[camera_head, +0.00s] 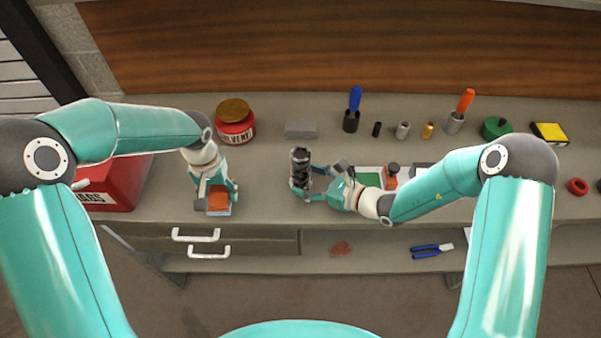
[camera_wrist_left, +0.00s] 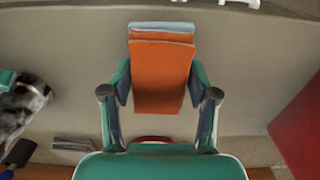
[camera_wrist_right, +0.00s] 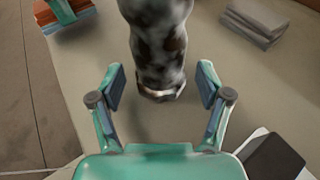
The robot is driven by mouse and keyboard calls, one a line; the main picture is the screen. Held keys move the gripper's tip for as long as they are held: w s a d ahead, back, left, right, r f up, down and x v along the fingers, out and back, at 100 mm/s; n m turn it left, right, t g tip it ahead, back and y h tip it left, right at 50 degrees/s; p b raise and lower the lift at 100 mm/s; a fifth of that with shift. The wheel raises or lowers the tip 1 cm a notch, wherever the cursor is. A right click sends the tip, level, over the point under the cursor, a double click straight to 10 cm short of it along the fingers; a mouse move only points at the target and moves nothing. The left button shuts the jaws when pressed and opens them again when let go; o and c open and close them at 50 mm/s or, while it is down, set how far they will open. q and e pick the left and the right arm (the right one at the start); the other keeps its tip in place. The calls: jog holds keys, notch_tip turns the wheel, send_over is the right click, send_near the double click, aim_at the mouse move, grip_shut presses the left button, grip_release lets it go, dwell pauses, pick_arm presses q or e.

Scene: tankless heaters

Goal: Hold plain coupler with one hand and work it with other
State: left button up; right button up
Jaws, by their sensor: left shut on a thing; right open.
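My left gripper (camera_head: 217,190) is shut on a stack of folded orange and pale blue cloths (camera_wrist_left: 160,75) near the bench's front edge. My right gripper (camera_head: 308,181) is open, with its fingers either side of the near end of a dark mottled cylinder (camera_head: 301,158). Small black (camera_head: 377,129), grey (camera_head: 402,130) and brass (camera_head: 428,130) cylinders stand at the back. I cannot tell which piece is the plain coupler.
A red box (camera_head: 115,185) is at the left. Drawers (camera_head: 200,240) lie below the front edge. Bench between my grippers is clear.

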jog(key=shift+w+a+f, duration=0.2)
jog(key=shift+w+a, duration=0.2)
jog(key=shift+a, duration=0.2)
jog(key=c, duration=0.7)
jog(key=o, duration=0.9)
jog(key=v, duration=1.2)
